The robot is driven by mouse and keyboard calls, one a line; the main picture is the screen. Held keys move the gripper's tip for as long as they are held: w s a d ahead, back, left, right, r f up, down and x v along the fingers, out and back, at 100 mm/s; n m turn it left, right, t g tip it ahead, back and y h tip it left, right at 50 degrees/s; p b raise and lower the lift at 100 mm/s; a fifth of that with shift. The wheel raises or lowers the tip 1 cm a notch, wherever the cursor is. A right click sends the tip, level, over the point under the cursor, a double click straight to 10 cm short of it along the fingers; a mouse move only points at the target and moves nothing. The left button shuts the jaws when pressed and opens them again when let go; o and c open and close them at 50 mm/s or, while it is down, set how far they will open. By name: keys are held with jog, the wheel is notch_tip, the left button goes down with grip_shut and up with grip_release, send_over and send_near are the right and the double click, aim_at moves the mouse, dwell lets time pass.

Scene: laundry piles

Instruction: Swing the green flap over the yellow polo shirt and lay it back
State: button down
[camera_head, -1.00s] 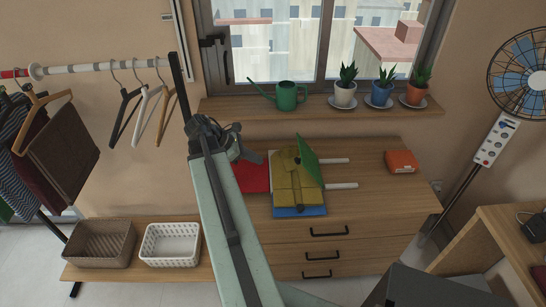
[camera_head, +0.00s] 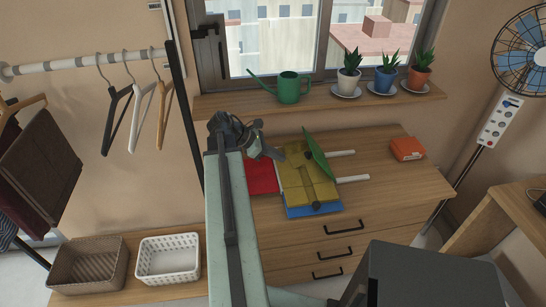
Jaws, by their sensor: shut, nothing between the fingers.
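The yellow polo shirt (camera_head: 304,177) lies folded on a folding board on top of the wooden dresser. The green flap (camera_head: 317,155) stands tilted up along the shirt's right far side. A red flap (camera_head: 262,174) lies flat at the left, and a blue flap (camera_head: 313,211) shows under the shirt's near edge. My gripper (camera_head: 279,155) is shut and empty. In the picture it lies left of the shirt's far end, over the red flap's far side; its height above the board is hard to judge.
White bars (camera_head: 352,179) stick out to the right of the board. An orange box (camera_head: 407,149) sits at the dresser's right. A green watering can (camera_head: 289,88) and potted plants stand on the sill behind. A white basket (camera_head: 168,259) and a brown basket (camera_head: 88,266) stand at lower left.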

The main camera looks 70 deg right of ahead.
aim_at(315, 156)
jog(key=b+x, duration=0.2)
jog(key=x, duration=0.2)
jog(key=shift+f, duration=0.4)
jog(key=s+r+p, duration=0.1)
jog(key=s+d+r, duration=0.1)
jog(key=s+r+p, duration=0.1)
jog(key=shift+s+d+p, duration=0.15)
jog(key=shift+d+p, duration=0.1)
jog(key=shift+p, duration=0.05)
